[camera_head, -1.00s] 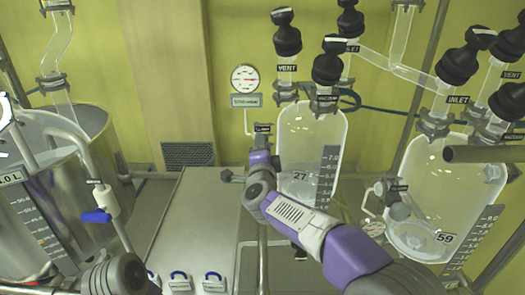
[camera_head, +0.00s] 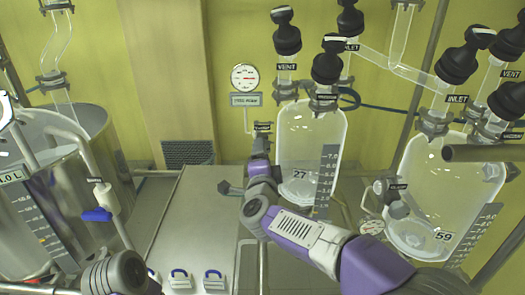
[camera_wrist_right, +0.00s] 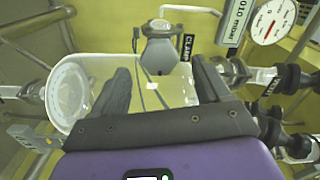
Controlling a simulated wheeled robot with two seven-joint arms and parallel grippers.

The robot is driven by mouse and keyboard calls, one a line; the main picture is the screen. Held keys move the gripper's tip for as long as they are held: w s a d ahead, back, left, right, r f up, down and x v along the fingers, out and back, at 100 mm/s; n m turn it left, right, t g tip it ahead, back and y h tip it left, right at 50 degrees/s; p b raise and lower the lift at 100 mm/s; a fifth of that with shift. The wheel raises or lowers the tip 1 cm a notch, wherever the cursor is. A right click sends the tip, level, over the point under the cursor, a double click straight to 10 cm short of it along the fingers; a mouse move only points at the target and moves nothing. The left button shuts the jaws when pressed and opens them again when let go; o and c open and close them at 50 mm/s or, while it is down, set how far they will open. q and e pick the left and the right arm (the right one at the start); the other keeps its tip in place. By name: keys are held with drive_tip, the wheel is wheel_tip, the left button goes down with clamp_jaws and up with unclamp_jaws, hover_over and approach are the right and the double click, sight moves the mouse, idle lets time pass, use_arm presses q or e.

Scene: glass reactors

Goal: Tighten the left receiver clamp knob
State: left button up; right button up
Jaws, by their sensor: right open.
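The left receiver is a clear glass vessel marked 27 (camera_head: 300,175), with a graduated scale. My right arm crosses in front of its lower left side, and my right gripper (camera_head: 258,150) is just left of the vessel below a small dark label. In the right wrist view the grey clamp knob (camera_wrist_right: 160,52) shows beyond the fingertips, beside a label reading CLAMP. My right gripper (camera_wrist_right: 160,68) is open, its two dark fingers either side of the line to the knob, with a visible gap; contact cannot be told. In the head view the gripper hides the knob. My left gripper is not in view.
A second receiver marked 59 (camera_head: 425,200) with its own knob (camera_head: 396,205) stands at right. A pressure gauge (camera_head: 244,77) is on the wall. A steel vessel (camera_head: 40,215) is at left. A grey bench (camera_head: 195,225) carries several blue-handled items.

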drive_tip(key=shift+s, duration=1.35)
